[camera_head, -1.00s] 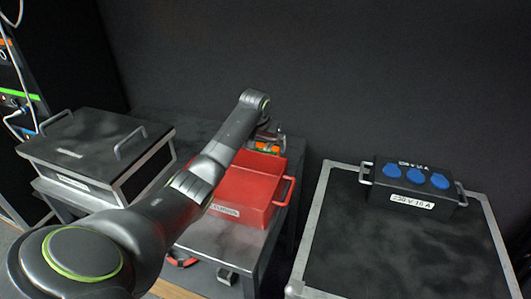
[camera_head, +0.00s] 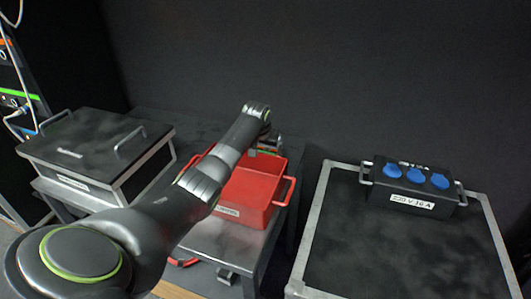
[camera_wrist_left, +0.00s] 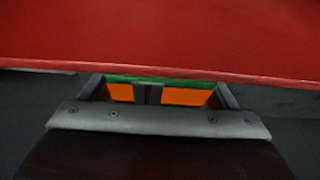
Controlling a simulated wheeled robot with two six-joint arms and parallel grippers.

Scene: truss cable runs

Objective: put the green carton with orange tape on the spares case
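The green carton with orange tape (camera_wrist_left: 185,97) shows in the left wrist view, partly covered by dark gripper parts and cut off at its top by a red edge. My left gripper (camera_head: 272,147) is at the far edge of the red case (camera_head: 252,190), over the carton's place. The carton itself is mostly hidden there in the head view. In the wrist view it lies directly ahead of the gripper; whether the fingers are clamped on it is unclear. A black case with two handles (camera_head: 92,146) stands on the left; its label is unreadable. My right gripper is not in view.
The red case stands on a dark table (camera_head: 222,239) with a handle at its right. On the right, a flight case (camera_head: 345,240) bears a black power box (camera_head: 412,188) with blue sockets. Its front lid area is clear. A cabled rack (camera_head: 15,95) stands at far left.

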